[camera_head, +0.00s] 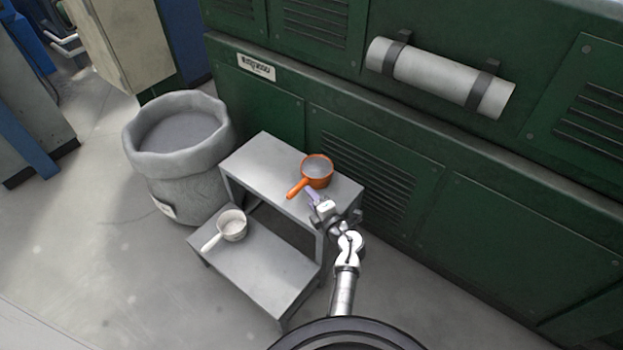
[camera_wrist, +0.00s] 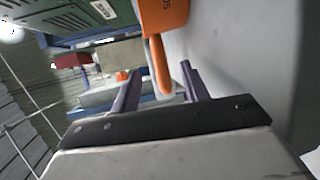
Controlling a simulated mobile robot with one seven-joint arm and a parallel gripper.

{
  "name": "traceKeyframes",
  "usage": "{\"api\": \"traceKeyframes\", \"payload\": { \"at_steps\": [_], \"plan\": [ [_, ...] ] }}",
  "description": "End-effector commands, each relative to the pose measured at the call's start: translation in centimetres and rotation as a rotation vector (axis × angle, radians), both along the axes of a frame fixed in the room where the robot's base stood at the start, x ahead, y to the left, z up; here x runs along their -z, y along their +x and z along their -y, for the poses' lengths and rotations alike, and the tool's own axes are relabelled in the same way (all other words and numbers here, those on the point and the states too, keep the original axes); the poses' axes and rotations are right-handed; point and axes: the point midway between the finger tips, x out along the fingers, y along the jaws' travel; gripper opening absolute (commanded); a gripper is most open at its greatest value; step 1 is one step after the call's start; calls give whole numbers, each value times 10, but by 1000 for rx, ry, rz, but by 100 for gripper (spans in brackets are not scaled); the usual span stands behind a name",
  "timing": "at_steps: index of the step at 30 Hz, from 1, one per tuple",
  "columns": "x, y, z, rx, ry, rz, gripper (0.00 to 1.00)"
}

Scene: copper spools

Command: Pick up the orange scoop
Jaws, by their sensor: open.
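The orange scoop (camera_head: 317,183) sits upright on the top step of a grey step stool, its handle pointing down-left toward the front edge. My gripper (camera_head: 312,193) is just right of the handle and below the cup. In the wrist view, the orange cup of the scoop (camera_wrist: 163,16) is at the top, and its handle reaches down between the two purple fingers of my gripper (camera_wrist: 160,72). The fingers are apart, with gaps visible on both sides of the handle. I cannot tell exactly how deep the handle lies between them.
The grey step stool (camera_head: 255,160) stands against a green cabinet (camera_head: 400,170). A white scoop (camera_head: 232,226) sits on its lower step. A large grey sack-like bin (camera_head: 180,165) stands to the left. Open floor (camera_head: 80,235) lies at the lower left.

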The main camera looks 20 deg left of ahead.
Motion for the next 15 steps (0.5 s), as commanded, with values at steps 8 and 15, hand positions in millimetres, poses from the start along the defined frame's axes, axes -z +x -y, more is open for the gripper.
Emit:
{"api": "traceKeyframes", "payload": {
  "at_steps": [8, 15],
  "plan": [
    [6, 26, -26, -3, 1, 0, 45],
    [8, 37, -37, 0, 1, 0, 45]
  ]
}}
